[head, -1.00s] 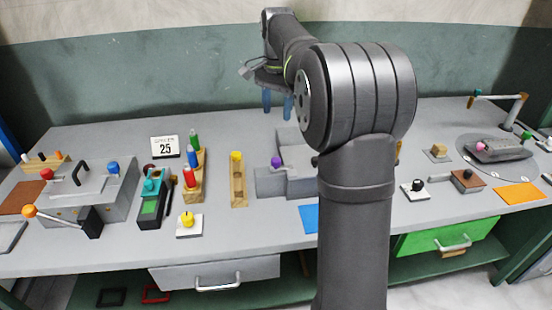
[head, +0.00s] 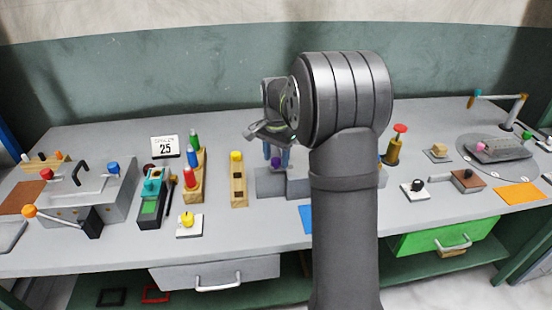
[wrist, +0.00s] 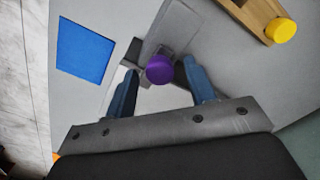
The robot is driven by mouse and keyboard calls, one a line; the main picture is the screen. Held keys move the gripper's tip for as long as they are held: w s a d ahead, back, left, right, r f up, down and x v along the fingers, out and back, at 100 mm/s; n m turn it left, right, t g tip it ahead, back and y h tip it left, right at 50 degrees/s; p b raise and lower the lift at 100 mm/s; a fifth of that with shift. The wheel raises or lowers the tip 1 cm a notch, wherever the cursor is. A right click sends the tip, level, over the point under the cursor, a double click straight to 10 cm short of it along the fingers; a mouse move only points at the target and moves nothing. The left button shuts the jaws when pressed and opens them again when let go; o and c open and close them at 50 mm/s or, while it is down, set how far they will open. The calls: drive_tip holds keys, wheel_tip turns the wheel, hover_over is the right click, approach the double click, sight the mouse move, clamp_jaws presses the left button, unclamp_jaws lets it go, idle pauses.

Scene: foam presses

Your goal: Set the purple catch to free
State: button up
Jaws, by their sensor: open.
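The purple catch shows as a round purple knob (head: 277,161) on a grey block (head: 270,185) in the middle of the bench. In the wrist view the purple knob (wrist: 160,69) lies between my two blue fingers, a little beyond their tips. My gripper (head: 277,152) is open above and around the knob in the head view. It also shows open in the wrist view (wrist: 163,78), with a gap on each side of the knob. Whether the fingers touch the block is unclear. My arm hides the block's right part in the head view.
A wooden holder with a yellow knob (head: 237,156) stands left of the block. A blue square (head: 305,218) lies flat in front of it. A red-topped brass post (head: 399,130) stands to the right, beyond my arm.

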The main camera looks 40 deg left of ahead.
drive_tip(key=shift+f, duration=0.5)
drive_tip(key=shift+c, duration=0.2)
clamp_jaws()
drive_tip(key=shift+s+a, duration=1.25)
drive_tip(key=shift+a, duration=0.05)
drive_tip(key=shift+o, duration=0.2)
unclamp_jaws()
drive_tip(key=shift+s+a, duration=0.1)
